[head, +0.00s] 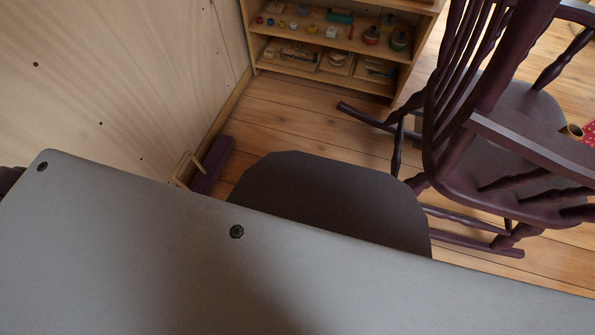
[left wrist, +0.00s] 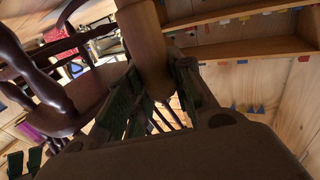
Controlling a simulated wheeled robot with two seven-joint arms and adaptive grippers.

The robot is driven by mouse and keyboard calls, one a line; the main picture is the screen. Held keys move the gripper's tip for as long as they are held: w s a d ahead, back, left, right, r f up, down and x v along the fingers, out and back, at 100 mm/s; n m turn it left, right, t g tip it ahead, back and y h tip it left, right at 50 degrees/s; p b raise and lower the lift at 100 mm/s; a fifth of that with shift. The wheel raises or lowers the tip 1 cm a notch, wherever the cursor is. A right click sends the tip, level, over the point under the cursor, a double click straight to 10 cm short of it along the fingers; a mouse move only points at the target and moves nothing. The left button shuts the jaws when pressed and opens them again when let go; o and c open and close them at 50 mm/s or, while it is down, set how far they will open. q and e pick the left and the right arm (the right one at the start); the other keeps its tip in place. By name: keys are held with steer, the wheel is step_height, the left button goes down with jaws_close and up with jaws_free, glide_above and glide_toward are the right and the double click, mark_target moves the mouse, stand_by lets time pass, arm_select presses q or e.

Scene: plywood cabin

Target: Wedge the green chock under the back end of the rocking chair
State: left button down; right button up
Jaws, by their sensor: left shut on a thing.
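The dark purple rocking chair (head: 465,195) stands at the right in the head view, with slatted back and curved runners on the floor. In the left wrist view the chair (left wrist: 85,92) fills the left side. My left gripper (left wrist: 160,88) has dark green textured fingers closed around a tan wooden piece (left wrist: 146,45). I cannot tell whether this piece belongs to the green chock; no green chock body is clear. Two small dark green shapes in the lower left corner look like fingertips of my right gripper (left wrist: 25,162). The head view shows neither gripper.
A purple block (head: 212,165) with a pale wooden handle lies on the floor by the plywood wall (head: 110,80). A low shelf (head: 330,45) with small items stands at the back. Bare floor (head: 290,115) lies between shelf and chair. My own grey body hides the front.

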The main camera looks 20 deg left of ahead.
steer(key=shift+s+f, duration=0.3)
steer(key=shift+s, duration=0.05)
arm_select(q)
steer(key=shift+d, duration=0.3)
arm_select(e)
steer(key=shift+s, duration=0.1)
arm_select(q)
steer(key=c, duration=1.2)
jaws_free()
steer(key=shift+o, duration=0.2)
arm_select(e)
steer(key=shift+w+r, duration=0.15)
steer(key=shift+w, duration=0.1)
arm_select(q)
steer(key=shift+r, duration=0.15)
steer(key=shift+r, duration=4.85)
